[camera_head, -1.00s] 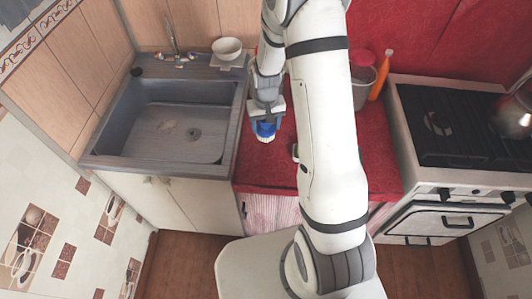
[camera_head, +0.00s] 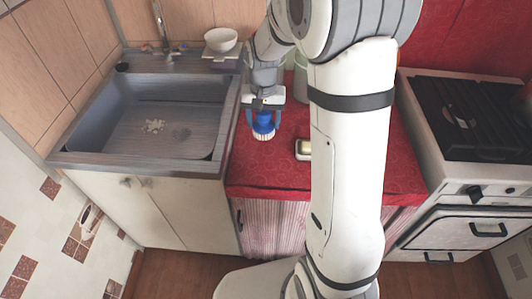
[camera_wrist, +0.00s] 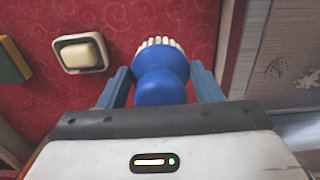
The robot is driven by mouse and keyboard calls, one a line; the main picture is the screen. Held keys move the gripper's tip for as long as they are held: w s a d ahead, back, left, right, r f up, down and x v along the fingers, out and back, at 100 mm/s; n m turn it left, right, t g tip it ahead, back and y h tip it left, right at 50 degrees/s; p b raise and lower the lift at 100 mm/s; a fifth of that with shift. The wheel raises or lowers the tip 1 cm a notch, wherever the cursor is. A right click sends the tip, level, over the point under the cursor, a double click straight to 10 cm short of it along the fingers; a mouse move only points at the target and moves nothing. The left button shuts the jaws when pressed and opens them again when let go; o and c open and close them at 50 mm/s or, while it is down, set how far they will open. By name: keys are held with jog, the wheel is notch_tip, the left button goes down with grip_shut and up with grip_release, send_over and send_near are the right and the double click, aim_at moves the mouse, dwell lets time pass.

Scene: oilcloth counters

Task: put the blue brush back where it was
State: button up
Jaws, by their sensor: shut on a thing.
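The blue brush (camera_head: 263,123), with pale bristles pointing down, is between the fingers of my gripper (camera_head: 264,115) over the red counter's left part, near the sink. In the wrist view the brush (camera_wrist: 160,77) shows its round blue body and white bristles at the far end. My gripper (camera_wrist: 163,88) is shut on it there, one blue-grey finger on each side. I cannot tell whether the bristles touch the counter.
A soap dish (camera_wrist: 81,54) with pale soap sits on the red counter (camera_head: 265,170). A grey sink (camera_head: 165,131) is left, with a white bowl (camera_head: 221,40) behind it. A stove (camera_head: 475,120) stands right. A green and yellow item (camera_wrist: 12,58) lies beyond the soap dish.

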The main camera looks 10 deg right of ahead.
notch_tip(320, 180, down, 9)
jog(key=shift+r, duration=0.1)
dwell(0.3)
jog(key=shift+f, duration=0.25)
jog(key=o, duration=0.9)
jog(key=shift+r, duration=0.1)
jog(key=shift+o, duration=0.2)
